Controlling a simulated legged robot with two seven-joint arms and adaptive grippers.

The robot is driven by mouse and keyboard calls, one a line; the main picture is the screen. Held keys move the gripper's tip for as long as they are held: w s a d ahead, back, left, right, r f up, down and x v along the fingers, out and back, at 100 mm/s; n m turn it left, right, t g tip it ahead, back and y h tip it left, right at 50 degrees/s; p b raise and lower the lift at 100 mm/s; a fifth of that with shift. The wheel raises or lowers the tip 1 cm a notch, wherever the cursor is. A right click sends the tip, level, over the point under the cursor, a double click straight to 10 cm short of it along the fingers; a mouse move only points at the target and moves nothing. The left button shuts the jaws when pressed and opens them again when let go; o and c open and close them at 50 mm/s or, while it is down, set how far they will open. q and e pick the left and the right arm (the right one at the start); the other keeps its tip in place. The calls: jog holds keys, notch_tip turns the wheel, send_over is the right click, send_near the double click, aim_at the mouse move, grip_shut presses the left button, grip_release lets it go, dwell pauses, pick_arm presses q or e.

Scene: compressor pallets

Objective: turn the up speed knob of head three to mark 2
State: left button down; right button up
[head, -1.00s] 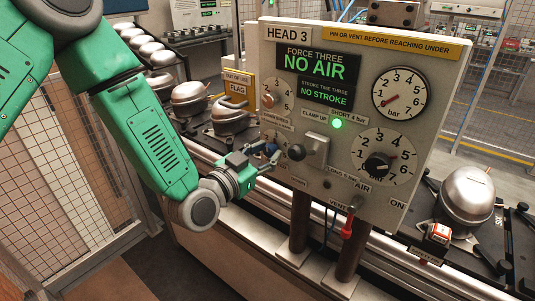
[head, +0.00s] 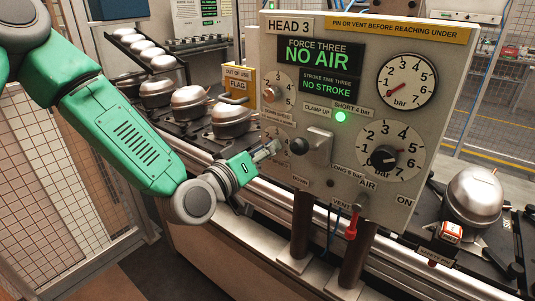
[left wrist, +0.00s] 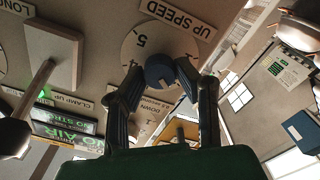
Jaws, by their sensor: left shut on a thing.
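The head 3 panel (head: 300,24) stands upright with its gauges and knobs. In the left wrist view, the dark blue round up speed knob (left wrist: 160,70) sits on a pale dial beside the UP SPEED label (left wrist: 178,16); a 5 shows on the dial. My left gripper (head: 272,149) is at the panel's left edge, below the down speed dial (head: 276,84). Its fingers (left wrist: 160,76) are shut on the knob from both sides in the left wrist view. In the head view the gripper hides the knob and most of its dial, so its setting cannot be read. My right gripper is not in view.
The clamp-up lever (head: 318,143) with its dark ball stands close to the right of my left gripper. A red-handled vent valve (head: 351,224) hangs lower down. An out-of-use flag (head: 238,85) and metal compressors (head: 231,117) are at the left behind.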

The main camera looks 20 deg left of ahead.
pick_arm(q)
jog(key=shift+f+n, duration=0.25)
jog(key=shift+n, duration=0.35)
jog(key=shift+s, duration=0.1)
jog(key=c, duration=1.2)
grip_release()
jog(key=shift+a, duration=0.1)
jog(key=shift+a+r, duration=0.1)
jog(key=v, duration=0.7)
jog(key=shift+s+a, duration=0.15)
